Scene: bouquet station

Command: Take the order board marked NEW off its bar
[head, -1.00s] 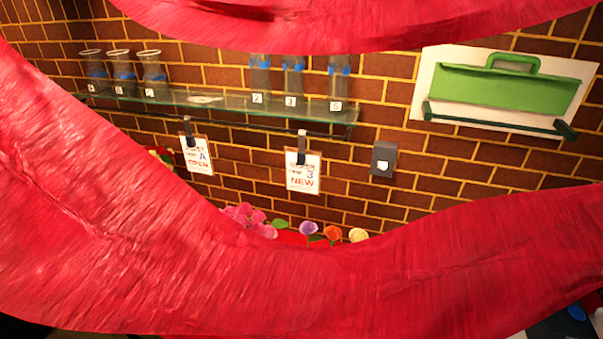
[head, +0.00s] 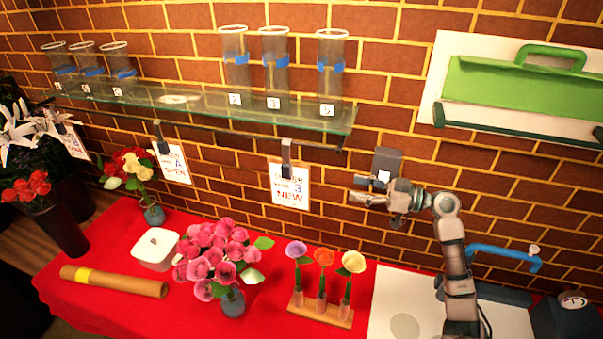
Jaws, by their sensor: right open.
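The order board marked NEW (head: 290,188) is a white card with a 3 on it. It hangs by a dark clip (head: 286,153) from the bar (head: 225,128) under the glass shelf, against the brick wall. My right gripper (head: 358,190) is to the right of this board, pointing left, with its fingers apart and empty. It is clear of the board in the picture; the gap in depth is hard to judge. Another board, marked A and OPEN (head: 173,165), hangs further left on the bar. My left gripper is not in view.
A dark grey wall box (head: 386,163) is just behind my right gripper. Several glass cylinders stand on the shelf (head: 190,101). Below are pink flowers (head: 220,250), a wooden stand with three flowers (head: 318,308), a white box (head: 156,248) and a brown roll (head: 115,281).

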